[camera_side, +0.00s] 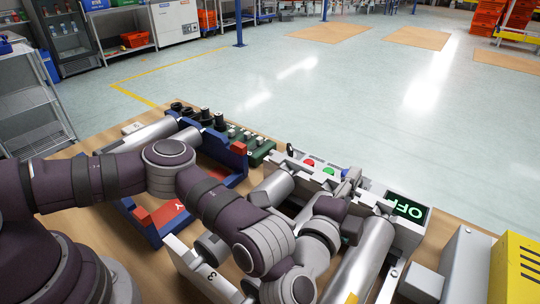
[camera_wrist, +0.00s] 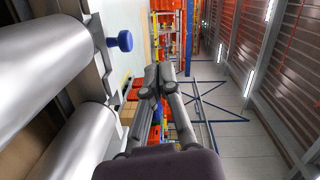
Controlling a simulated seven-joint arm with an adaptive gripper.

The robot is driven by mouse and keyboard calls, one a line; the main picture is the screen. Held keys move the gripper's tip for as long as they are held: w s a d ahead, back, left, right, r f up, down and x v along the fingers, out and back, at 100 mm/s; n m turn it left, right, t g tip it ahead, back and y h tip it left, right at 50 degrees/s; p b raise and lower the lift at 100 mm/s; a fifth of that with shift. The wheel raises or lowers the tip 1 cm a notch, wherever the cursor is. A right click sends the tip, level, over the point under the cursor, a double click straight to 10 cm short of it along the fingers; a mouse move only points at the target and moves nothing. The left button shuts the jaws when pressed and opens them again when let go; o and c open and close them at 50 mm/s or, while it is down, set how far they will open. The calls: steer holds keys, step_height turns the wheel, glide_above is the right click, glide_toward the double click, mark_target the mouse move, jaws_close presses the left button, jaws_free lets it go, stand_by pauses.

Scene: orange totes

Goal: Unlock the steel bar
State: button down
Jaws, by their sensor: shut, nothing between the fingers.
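A thick silver steel bar (camera_side: 362,262) lies in a pale grey fixture (camera_side: 180,252) at the lower right of the side view. Other silver cylinders (camera_side: 272,188) show behind my arm. Two large silver cylinders (camera_wrist: 45,65) fill the left of the wrist view. A blue knob (camera_wrist: 125,41) on a short stem sticks out from the fixture beside them. My gripper (camera_wrist: 158,72) is shut and empty, below and right of the knob and apart from it in the picture. In the side view my arm hides much of the fixture, and the fingertips are hard to make out.
A display (camera_side: 407,209) reads "OFF" at the fixture's right end. Red (camera_side: 309,162) and green (camera_side: 328,170) buttons sit at its back. A blue rack (camera_side: 232,175) stands to the left. A yellow and grey box (camera_side: 515,270) stands at the right.

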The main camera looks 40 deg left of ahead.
step_height(320, 180, up, 4)
steer(key=shift+r, duration=0.1)
